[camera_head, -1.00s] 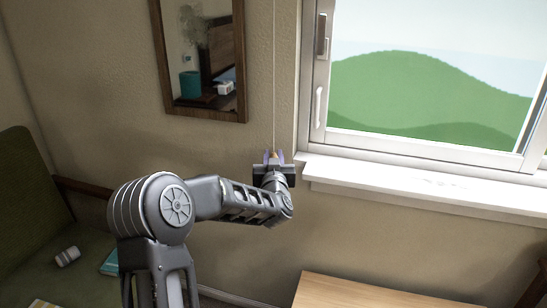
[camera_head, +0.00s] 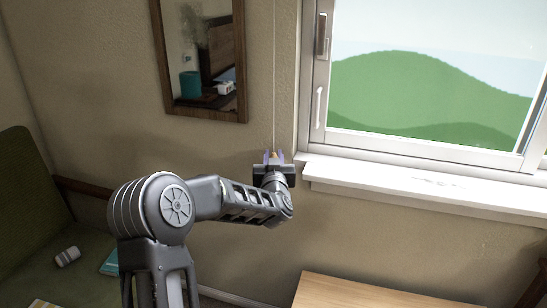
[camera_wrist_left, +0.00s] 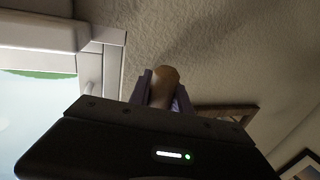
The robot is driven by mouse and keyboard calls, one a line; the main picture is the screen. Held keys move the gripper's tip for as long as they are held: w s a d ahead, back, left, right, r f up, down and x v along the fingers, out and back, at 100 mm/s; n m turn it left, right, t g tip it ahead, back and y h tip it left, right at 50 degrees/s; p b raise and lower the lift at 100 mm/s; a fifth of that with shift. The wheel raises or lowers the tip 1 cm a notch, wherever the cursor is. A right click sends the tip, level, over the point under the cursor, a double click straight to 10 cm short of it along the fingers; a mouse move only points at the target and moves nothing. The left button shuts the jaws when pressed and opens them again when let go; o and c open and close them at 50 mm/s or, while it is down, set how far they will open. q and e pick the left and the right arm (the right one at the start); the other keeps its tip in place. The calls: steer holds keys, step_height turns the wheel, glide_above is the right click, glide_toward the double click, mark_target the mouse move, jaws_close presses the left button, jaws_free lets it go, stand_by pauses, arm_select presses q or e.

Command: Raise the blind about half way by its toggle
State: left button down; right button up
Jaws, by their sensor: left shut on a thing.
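The blind's cord (camera_head: 274,75) hangs straight down the wall just left of the window. A small tan wooden toggle (camera_wrist_left: 164,84) shows between the fingers in the left wrist view. My left gripper (camera_head: 274,157) is at the lower end of the cord, shut on the toggle, its purple fingers on both sides of it. In the left wrist view the gripper (camera_wrist_left: 163,92) hides the lower part of the toggle. The blind itself is not in view; the visible part of the window (camera_head: 430,80) is uncovered. My right gripper is not in view.
A framed mirror (camera_head: 240,70) hangs on the wall left of the cord. The white window sill (camera_head: 430,188) juts out right of my gripper. A wooden table top (camera_head: 370,295) is below. A green armchair (camera_head: 25,200) stands at left.

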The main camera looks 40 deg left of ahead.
arm_select(q)
step_height(320, 180, up, 8)
steer(key=p, duration=0.4)
steer(key=shift+f, duration=0.1)
steer(key=c, duration=1.2)
jaws_free()
steer(key=shift+f, duration=0.1)
steer(key=b+v, duration=0.1)
steer(key=v, duration=0.6)
steer(key=shift+s+d, duration=0.25)
steer(key=shift+s, duration=0.05)
